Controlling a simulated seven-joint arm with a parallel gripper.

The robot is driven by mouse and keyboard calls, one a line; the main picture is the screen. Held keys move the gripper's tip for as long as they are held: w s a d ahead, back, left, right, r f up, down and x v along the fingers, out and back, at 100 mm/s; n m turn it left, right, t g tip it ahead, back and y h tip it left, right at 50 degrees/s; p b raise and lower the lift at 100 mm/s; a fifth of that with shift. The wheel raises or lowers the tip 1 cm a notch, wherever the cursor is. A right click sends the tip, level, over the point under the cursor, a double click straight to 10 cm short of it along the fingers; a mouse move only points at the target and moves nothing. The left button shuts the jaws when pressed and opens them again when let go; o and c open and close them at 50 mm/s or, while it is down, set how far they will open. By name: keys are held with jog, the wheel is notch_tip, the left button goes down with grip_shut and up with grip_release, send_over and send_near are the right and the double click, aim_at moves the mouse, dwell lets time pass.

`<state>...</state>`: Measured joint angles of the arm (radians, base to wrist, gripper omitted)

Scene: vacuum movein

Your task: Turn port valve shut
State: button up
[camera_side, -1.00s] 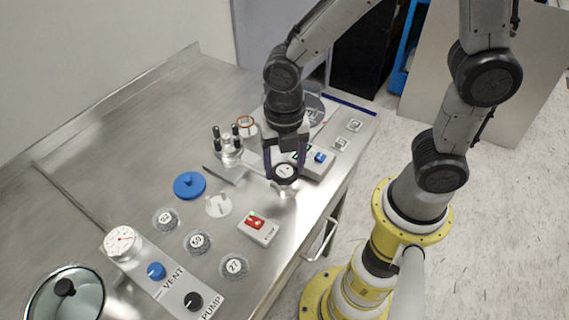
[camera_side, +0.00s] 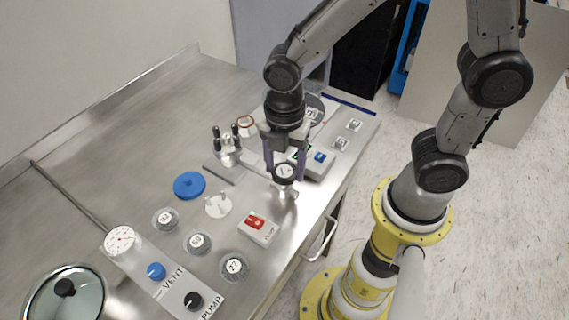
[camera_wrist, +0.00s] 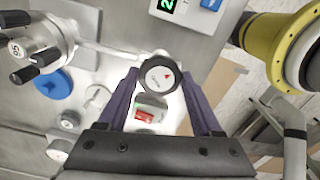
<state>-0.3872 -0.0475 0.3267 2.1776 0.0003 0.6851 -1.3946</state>
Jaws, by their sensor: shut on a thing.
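The port valve knob (camera_side: 284,171) has a black rim and a white face with a red mark. It sits on a metal fitting at the end of a thin pipe from the metal chamber (camera_side: 228,152). It also shows in the wrist view (camera_wrist: 161,77), between my purple fingers. My gripper (camera_side: 285,175) points down and is shut on the knob, with one finger on each side. The wrist view shows my gripper (camera_wrist: 161,82) too. The chamber, with black-handled clamps on top, is partly cut off at left in the wrist view (camera_wrist: 35,48).
A box with a blue button (camera_side: 319,158) stands just behind the knob. A box with a red switch (camera_side: 258,228) stands in front. A blue lid (camera_side: 189,185), a white disc (camera_side: 218,205) and labelled round containers (camera_side: 198,241) lie left. The VENT/PUMP panel (camera_side: 172,283) is nearer the camera.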

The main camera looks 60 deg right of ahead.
aim_at(285, 171)
jog(key=m, duration=0.7)
jog(key=shift+r, duration=0.1)
jog(key=m, duration=0.6)
jog(key=shift+m, duration=0.4)
jog(key=m, duration=1.3)
jog(key=shift+a, duration=0.1)
jog(key=shift+m, duration=0.3)
jog(key=o, duration=1.4)
jog(key=shift+c, duration=0.2)
notch_tip(285, 171, up, 14)
